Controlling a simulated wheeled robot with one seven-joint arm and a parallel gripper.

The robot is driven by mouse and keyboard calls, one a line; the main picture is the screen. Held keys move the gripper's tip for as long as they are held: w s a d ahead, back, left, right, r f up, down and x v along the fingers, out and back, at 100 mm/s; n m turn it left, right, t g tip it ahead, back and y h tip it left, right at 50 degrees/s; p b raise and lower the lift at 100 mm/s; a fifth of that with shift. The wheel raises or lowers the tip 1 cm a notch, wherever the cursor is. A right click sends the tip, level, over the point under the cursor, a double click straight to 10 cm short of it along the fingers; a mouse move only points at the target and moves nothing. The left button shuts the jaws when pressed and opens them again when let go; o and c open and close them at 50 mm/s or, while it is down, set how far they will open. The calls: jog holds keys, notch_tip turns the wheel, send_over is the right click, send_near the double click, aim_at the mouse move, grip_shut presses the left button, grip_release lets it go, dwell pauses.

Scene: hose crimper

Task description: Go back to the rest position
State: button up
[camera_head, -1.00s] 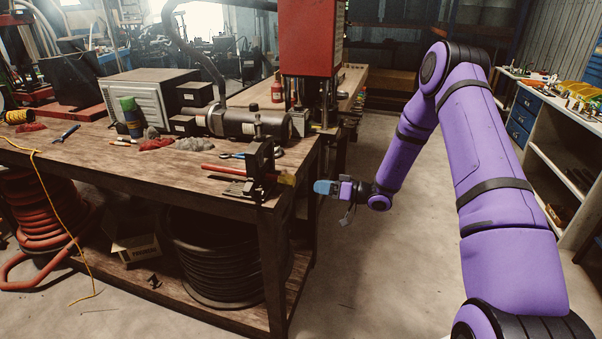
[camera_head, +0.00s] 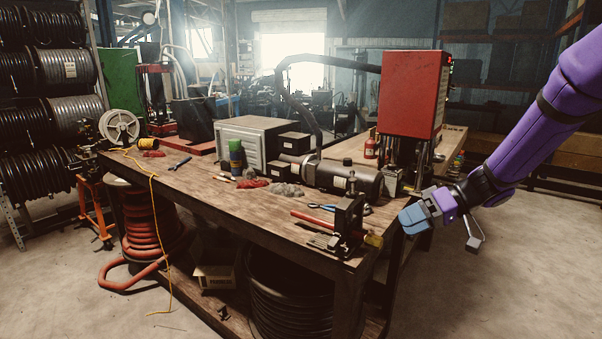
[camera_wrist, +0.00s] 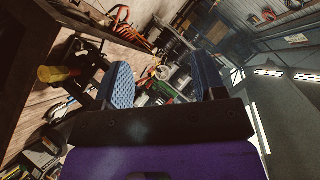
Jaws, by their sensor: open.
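My gripper (camera_head: 412,218) is in the air just right of the workbench corner in the head view, at about the height of the bench top. In the wrist view its two blue fingers (camera_wrist: 163,85) stand wide apart with nothing between them. My purple arm reaches in from the right edge of the head view. The wooden workbench (camera_head: 225,210) lies left of my gripper. A small black vise (camera_head: 349,218) with a red handle stands at its near right corner, close to the fingers but apart from them.
A red press (camera_head: 410,95) stands behind my gripper. A black cylindrical motor (camera_head: 345,178) and a grey metal box (camera_head: 255,143) sit on the bench. Black hose coils (camera_head: 290,295) lie below. The concrete floor (camera_head: 520,270) at the right is clear.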

jog(key=s+d+r+m+t+h, duration=0.1)
jog(key=s+r+h, duration=0.3)
jog(key=s, duration=0.5)
jog(key=s+d+r+m+t+h, duration=0.2)
jog(key=s+d+r+m+h, duration=0.1)
jog(key=s, duration=0.6)
jog(key=s+d+r+m+t+h, duration=0.1)
jog(key=s+d+r+m+h, duration=0.1)
jog(key=s+r+h, duration=0.3)
jog(key=shift+s+d+r+m, duration=0.2)
jog(key=shift+s+r+m, duration=0.3)
jog(key=shift+s, duration=1.7)
